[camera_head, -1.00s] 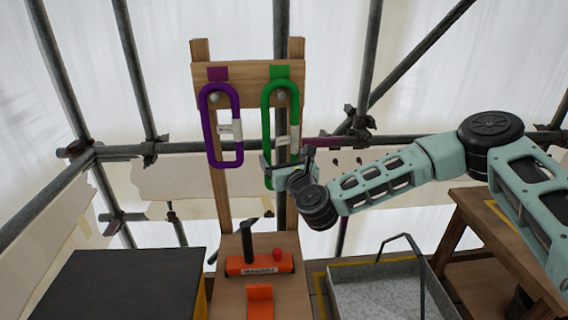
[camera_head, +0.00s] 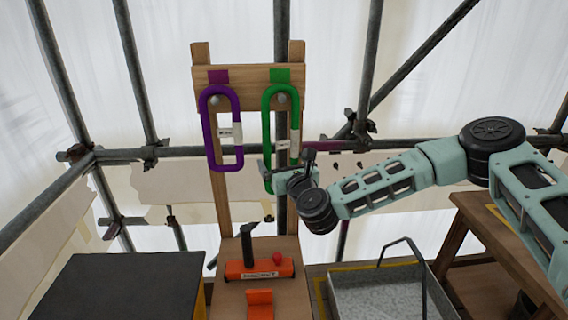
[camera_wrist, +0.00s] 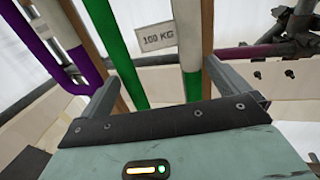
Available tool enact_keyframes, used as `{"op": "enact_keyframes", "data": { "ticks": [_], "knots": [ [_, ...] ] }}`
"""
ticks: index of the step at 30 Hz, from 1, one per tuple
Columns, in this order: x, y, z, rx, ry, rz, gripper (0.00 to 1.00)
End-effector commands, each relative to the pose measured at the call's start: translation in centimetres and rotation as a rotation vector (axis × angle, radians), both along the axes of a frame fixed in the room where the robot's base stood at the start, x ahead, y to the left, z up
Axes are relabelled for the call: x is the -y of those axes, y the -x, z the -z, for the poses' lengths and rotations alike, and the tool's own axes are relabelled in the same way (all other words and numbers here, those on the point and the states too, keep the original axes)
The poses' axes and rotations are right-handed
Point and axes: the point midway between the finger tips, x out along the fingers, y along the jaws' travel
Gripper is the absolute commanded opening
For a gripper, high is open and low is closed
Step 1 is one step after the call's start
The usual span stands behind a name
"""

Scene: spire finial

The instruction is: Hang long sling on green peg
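The long green sling (camera_head: 267,125) is an upright loop with its top end at the green peg's round knob (camera_head: 282,99), below the green square (camera_head: 280,75). A white tag is on its right strand; in the wrist view it reads "100 KG" (camera_wrist: 157,38). My gripper (camera_head: 276,174) is at the sling's lower end. In the wrist view the fingers of my gripper (camera_wrist: 163,75) are spread wide, with both green strands (camera_wrist: 124,55) between them. I cannot tell whether the fingertips touch the strands. The sling's bottom end is partly hidden.
A shorter purple sling (camera_head: 209,135) hangs to the left on its own peg. Below are an orange tool block (camera_head: 240,269), a black-topped box (camera_head: 125,290) and a grey tray (camera_head: 375,300). Scaffold pipes (camera_head: 215,148) cross behind the wooden rack.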

Motion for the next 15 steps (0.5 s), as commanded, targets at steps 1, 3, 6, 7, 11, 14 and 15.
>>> {"op": "enact_keyframes", "data": {
  "ticks": [1, 3, 6, 7, 11, 14, 15],
  "knots": [
    [0.0, 0.0, 0.0, 0.000, 0.000, 0.000, 1.00],
    [0.0, 0.0, 0.1, -0.001, 0.000, 0.000, 1.00],
    [0.1, 0.4, 0.2, -0.002, 0.000, -0.001, 1.00],
    [0.1, 0.7, 0.2, -0.002, 0.000, -0.002, 1.00],
    [0.6, 2.4, 0.4, -0.002, -0.001, -0.002, 1.00],
    [1.2, 4.6, 0.5, -0.002, 0.000, -0.004, 1.00],
    [1.5, 5.5, 0.5, -0.001, -0.002, -0.003, 1.00]
  ]
}}
